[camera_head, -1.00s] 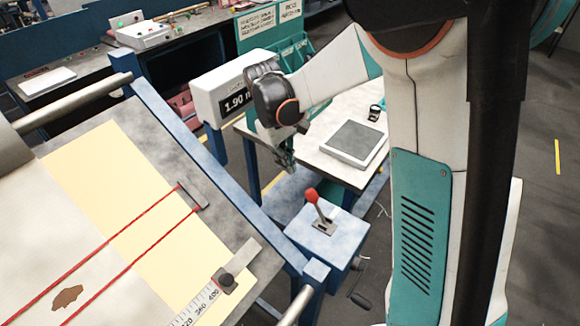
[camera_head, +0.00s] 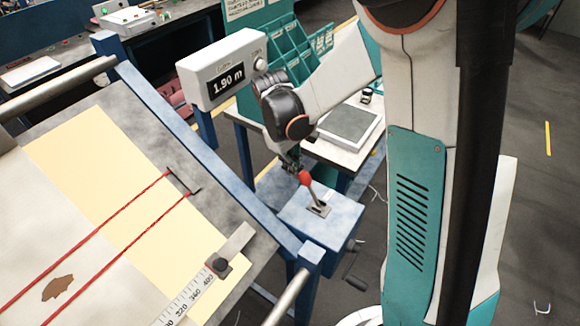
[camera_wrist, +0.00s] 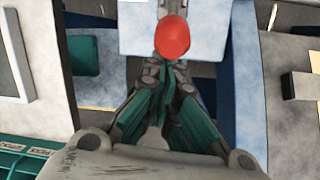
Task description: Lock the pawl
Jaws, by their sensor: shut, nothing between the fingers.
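The pawl lever is a metal rod (camera_head: 313,194) with a red knob (camera_head: 305,178) on top. It rises from a slot plate on a blue-grey box (camera_head: 340,215) beside the loom frame, and it leans toward the upper left in the head view. My gripper (camera_head: 291,162) is just behind the red knob, its fingers closed and empty. In the wrist view the red knob (camera_wrist: 172,36) lies straight ahead of my closed fingertips (camera_wrist: 168,62), very close. I cannot tell whether they touch.
The blue loom frame rail (camera_head: 190,150) runs along the left, beside the cloth with red lines. A display reading 1.90 m (camera_head: 222,78) stands behind my gripper. A side table (camera_head: 335,155) stands behind the box. A crank handle (camera_head: 355,282) hangs at the box's lower side.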

